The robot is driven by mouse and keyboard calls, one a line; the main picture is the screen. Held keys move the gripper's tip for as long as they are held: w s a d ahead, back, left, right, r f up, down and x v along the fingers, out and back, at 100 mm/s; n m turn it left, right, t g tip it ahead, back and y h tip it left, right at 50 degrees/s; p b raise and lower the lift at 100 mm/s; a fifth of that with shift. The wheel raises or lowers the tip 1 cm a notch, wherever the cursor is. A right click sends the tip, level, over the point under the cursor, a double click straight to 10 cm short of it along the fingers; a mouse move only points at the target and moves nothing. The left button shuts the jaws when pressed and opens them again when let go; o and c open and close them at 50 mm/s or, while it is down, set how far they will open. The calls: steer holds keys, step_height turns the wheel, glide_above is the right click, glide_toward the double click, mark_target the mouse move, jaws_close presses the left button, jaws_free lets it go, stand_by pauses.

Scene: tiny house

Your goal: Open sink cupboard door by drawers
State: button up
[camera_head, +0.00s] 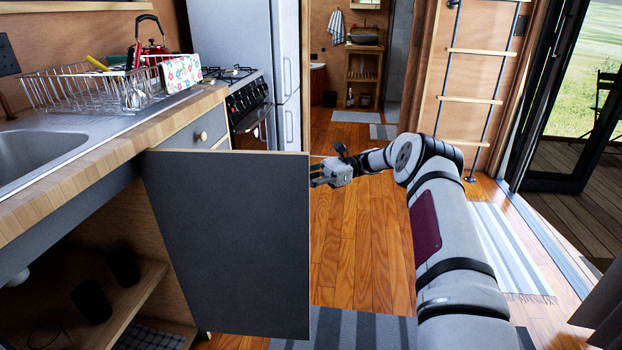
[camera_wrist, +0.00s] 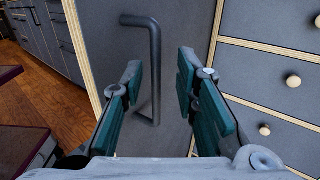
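The sink cupboard door (camera_head: 235,240) is a dark grey panel with a pale wooden edge. In the head view it stands swung wide open, with the cupboard's inside showing. My gripper (camera_head: 318,172) is just past the door's free edge, partly hidden behind it. In the wrist view the door's outer face carries a dark bar handle (camera_wrist: 155,70). My gripper (camera_wrist: 160,75) is open there, with the handle showing in the gap between the fingers, nearer the left one. I cannot tell whether either finger touches it.
Drawers (camera_wrist: 270,85) with round wooden knobs are at the right in the wrist view. The open cupboard holds dark cups (camera_head: 92,300) on a wooden shelf (camera_head: 135,290). The sink (camera_head: 40,155) and dish rack (camera_head: 90,90) are above. The wooden floor (camera_head: 355,240) beyond the door is clear.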

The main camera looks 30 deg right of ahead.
steer(key=shift+d, duration=2.65)
